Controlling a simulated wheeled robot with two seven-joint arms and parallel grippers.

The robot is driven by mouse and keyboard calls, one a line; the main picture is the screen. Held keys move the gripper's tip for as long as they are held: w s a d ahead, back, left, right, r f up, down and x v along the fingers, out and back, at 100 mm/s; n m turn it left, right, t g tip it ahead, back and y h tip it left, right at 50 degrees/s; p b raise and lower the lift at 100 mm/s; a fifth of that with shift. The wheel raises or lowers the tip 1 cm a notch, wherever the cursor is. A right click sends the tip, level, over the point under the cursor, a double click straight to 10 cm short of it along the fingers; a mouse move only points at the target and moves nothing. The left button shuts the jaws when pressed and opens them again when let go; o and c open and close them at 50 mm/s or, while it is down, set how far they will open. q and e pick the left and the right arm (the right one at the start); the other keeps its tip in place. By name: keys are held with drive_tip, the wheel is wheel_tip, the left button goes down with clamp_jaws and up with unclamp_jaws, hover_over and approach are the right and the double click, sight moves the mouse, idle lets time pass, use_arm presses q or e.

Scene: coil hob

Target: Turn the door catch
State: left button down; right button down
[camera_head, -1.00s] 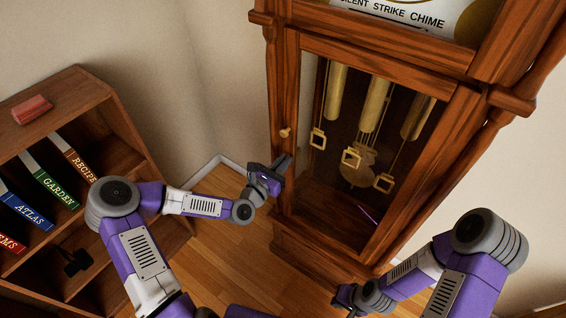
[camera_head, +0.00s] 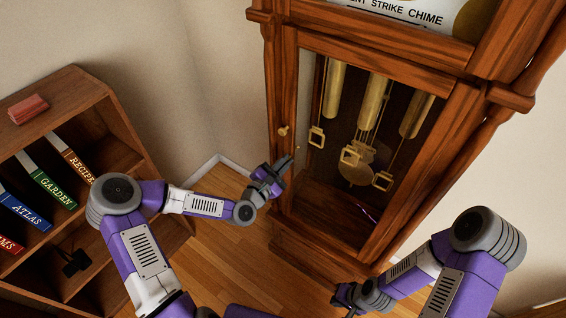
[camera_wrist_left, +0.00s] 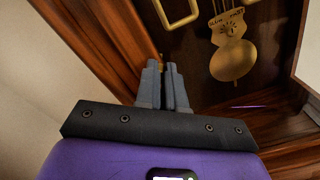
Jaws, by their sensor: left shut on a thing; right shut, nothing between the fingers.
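The tall wooden clock has a glazed door (camera_head: 289,90) that looks shut. A round brass knob (camera_head: 283,131) sits on the door's left stile. My left gripper (camera_head: 287,164) is at that stile, below the knob. In the left wrist view its fingers (camera_wrist_left: 165,80) are close together, with a speck of brass (camera_wrist_left: 161,56) at their tips. This looks like the door catch, held between the fingers and mostly hidden by them. My right gripper (camera_head: 345,296) is shut and empty, low in front of the clock and apart from it.
Weights and a pendulum (camera_wrist_left: 233,58) hang behind the glass. A bookshelf (camera_head: 108,100) with several books and a red block (camera_head: 28,108) on top stands at the left. Wooden floor (camera_head: 215,250) shows between shelf and clock.

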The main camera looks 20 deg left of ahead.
use_arm(q)
drive_tip(key=m, duration=0.3)
drive_tip(key=m+b, duration=0.1)
drive_tip(key=shift+d+f+m, duration=0.25)
drive_tip(key=shift+f+m, duration=0.05)
drive_tip(key=shift+m, duration=0.1)
drive_tip(key=m, duration=0.2)
drive_tip(key=m+b, duration=0.1)
drive_tip(key=m, duration=0.1)
drive_tip(key=m+b, duration=0.1)
drive_tip(key=shift+s+f+m, duration=0.1)
drive_tip(key=shift+f+m, duration=0.2)
drive_tip(key=shift+m, duration=0.1)
drive_tip(key=c, duration=1.2)
unclamp_jaws()
drive_tip(key=shift+c, duration=0.2)
drive_tip(key=p+v, duration=0.1)
drive_tip(key=v, duration=0.6)
drive_tip(key=shift+s, duration=0.25)
